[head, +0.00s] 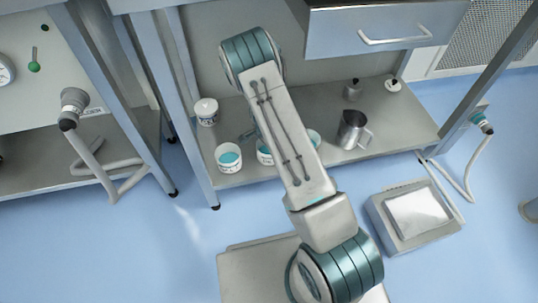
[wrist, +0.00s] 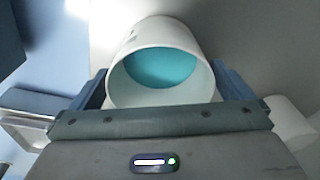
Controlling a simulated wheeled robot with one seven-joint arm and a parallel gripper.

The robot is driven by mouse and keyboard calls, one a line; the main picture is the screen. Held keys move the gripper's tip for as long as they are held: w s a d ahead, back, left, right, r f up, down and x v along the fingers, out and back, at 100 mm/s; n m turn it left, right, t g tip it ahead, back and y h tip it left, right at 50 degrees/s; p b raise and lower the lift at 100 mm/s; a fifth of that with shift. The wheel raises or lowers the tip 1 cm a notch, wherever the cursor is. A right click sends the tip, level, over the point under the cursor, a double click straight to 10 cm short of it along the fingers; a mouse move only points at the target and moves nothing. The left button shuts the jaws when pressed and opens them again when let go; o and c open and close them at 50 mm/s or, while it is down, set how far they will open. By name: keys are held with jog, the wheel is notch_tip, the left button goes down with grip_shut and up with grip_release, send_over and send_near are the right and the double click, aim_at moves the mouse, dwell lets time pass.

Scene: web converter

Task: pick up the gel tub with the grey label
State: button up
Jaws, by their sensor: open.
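In the wrist view, a white tub (wrist: 204,45) with teal gel inside sits between the two fingers of my gripper (wrist: 162,85). The fingers are open, one on each side of the tub; contact is not clear. Its label colour does not show. In the head view, white tubs with teal gel stand on the lower shelf: one at the left (head: 229,158), one beside my arm (head: 264,153), and one partly hidden behind the arm (head: 315,138). Their labels are too small to tell a grey one.
A closed white tub (head: 206,111) stands further back on the shelf (head: 385,125). A metal jug (head: 352,130) is to the right. A drawer (head: 380,30) overhangs the shelf. A shelf post (head: 178,95) stands at the left. A pale rounded object (wrist: 290,118) is right of the gripper.

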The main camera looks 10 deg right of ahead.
notch_tip(320, 180, down, 2)
jog(key=shift+d+f+b, duration=0.15)
jog(key=shift+f+b, duration=0.1)
jog(key=shift+b, duration=0.05)
jog(key=shift+w+r, duration=0.1)
jog(key=shift+r, duration=0.05)
jog(key=c, duration=0.9)
